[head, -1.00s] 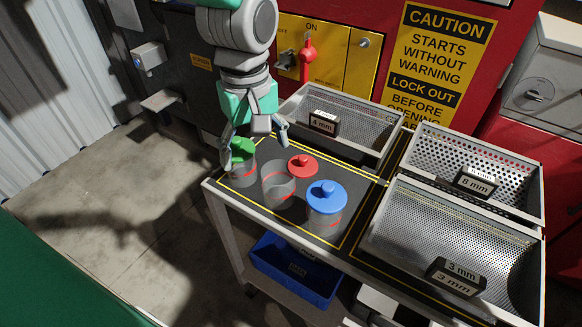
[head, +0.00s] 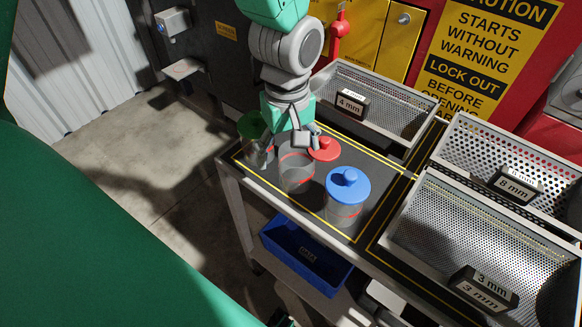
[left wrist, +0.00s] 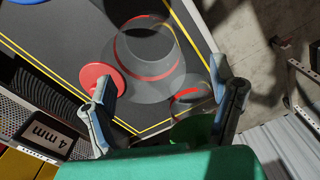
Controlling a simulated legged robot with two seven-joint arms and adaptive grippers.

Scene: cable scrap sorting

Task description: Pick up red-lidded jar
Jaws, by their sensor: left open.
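A clear open-topped jar with red bands (head: 296,177) stands on the dark bench top; it also shows in the left wrist view (left wrist: 150,48). A red lid with a knob (head: 324,150) is beside it, apart from its rim, and shows in the left wrist view too (left wrist: 96,78). My left gripper (head: 289,147) is open and empty above and behind the clear jar. In the left wrist view its fingers (left wrist: 168,92) are spread, one tip near the red lid. My right gripper is not in view.
A green-lidded jar (head: 251,125) stands left, partly hidden by my gripper. A blue-lidded jar (head: 348,185) stands right. Perforated trays marked 4 mm (head: 405,108), 8 mm (head: 480,150) and 3 mm (head: 420,230) border the bench. A blue bin (head: 305,257) is on the shelf below.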

